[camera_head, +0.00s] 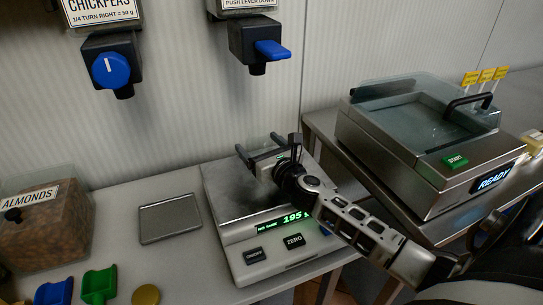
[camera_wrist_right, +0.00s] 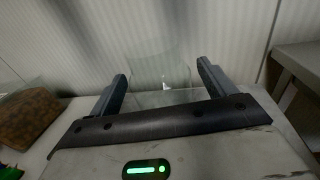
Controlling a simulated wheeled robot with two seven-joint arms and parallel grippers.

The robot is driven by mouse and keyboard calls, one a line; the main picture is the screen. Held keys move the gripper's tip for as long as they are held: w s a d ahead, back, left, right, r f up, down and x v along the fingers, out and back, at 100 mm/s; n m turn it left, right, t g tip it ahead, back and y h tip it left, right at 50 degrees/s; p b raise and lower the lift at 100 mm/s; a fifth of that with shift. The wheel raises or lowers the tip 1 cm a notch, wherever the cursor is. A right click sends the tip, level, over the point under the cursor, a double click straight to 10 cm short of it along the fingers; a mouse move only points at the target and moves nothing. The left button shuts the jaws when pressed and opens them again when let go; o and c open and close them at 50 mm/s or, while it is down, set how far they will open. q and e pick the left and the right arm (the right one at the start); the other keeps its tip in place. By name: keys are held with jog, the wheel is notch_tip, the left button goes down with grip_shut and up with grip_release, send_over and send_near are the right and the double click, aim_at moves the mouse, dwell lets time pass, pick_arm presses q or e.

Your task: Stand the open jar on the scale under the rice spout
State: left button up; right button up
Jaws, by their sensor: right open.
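The scale (camera_head: 222,192) stands on the counter under the dispenser with the blue push lever (camera_head: 271,49); that dispenser's product name is cut off. The scale's display reads about 195. My right gripper (camera_head: 258,145) is low over the back of the scale plate, its fingers pointing to the wall. In the right wrist view the clear open jar (camera_wrist_right: 160,72) shows faintly, upright between the spread fingers, apparently on the plate. The gripper is open around it. In the head view the jar is too transparent to make out. My left gripper is not in view.
A chickpea dispenser (camera_head: 111,65) hangs left. An almond bin (camera_head: 45,225), a grey flat plate (camera_head: 169,219), blue and green scoops (camera_head: 99,286) and a gold disc (camera_head: 146,295) are on the counter. A steel machine (camera_head: 420,140) reading READY stands close on the right.

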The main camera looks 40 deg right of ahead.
jog(key=s, duration=1)
jog(key=shift+s+a+f, duration=0.15)
jog(key=shift+s+a, duration=0.25)
jog(key=shift+s+b, duration=0.3)
jog(key=shift+s, duration=0.1)
